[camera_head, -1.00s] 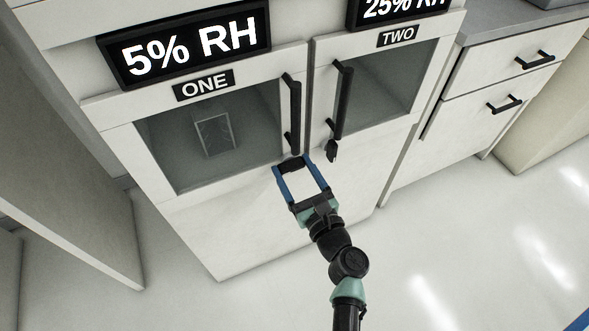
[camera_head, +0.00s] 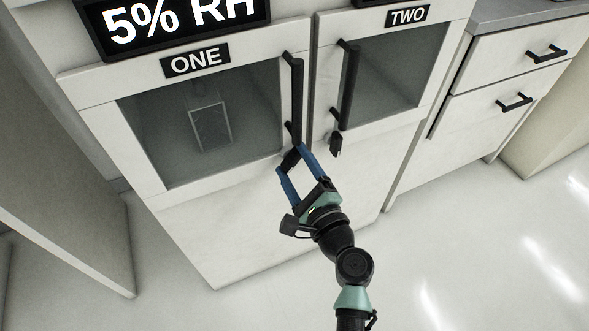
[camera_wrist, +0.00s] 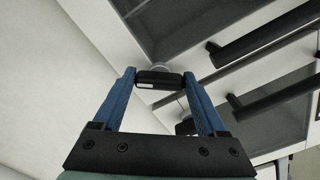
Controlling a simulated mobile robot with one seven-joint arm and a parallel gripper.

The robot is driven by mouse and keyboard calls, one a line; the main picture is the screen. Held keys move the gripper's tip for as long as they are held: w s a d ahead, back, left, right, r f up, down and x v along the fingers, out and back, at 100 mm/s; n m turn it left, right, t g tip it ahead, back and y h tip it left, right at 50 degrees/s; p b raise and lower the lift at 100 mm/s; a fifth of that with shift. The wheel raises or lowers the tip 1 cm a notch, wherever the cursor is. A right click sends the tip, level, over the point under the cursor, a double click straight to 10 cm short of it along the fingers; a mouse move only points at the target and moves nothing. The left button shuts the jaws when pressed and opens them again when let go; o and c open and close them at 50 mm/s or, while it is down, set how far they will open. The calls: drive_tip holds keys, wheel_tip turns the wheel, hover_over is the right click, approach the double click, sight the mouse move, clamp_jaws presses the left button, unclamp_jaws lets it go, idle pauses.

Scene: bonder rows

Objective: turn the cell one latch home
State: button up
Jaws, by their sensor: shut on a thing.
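Cell one's door (camera_head: 150,178) is shut, below its ONE label (camera_head: 195,61). Its latch (camera_head: 290,159) is a small black bar at the door's lower right corner, below the black door handle (camera_head: 296,98). My gripper (camera_head: 291,159) has its blue fingers on the two ends of the latch. The latch sits slanted in the head view, its right end higher. In the wrist view the latch (camera_wrist: 160,79) lies between the fingertips, in front of a round grey mount. The fingers hide part of it in the head view.
Cell two's door handle (camera_head: 349,85) and its hanging black latch (camera_head: 336,146) are close on the right. Drawers with black handles (camera_head: 514,103) stand further right. An open panel (camera_head: 60,170) is at the left. The floor in front is clear.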

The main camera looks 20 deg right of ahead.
drive_tip(key=n+b, duration=0.2)
drive_tip(key=n, duration=0.1)
drive_tip(key=n+b, duration=0.1)
drive_tip(key=shift+f, duration=0.25)
drive_tip(key=shift+r+n+b, duration=0.1)
drive_tip(key=shift+n+b, duration=0.85)
drive_tip(key=shift+n, duration=0.65)
drive_tip(key=o, duration=1.3)
drive_tip(key=shift+s, duration=0.1)
drive_tip(key=s+p, duration=0.1)
drive_tip(key=s, duration=1.1)
drive_tip(key=shift+s+d, duration=0.15)
drive_tip(key=shift+s, duration=0.25)
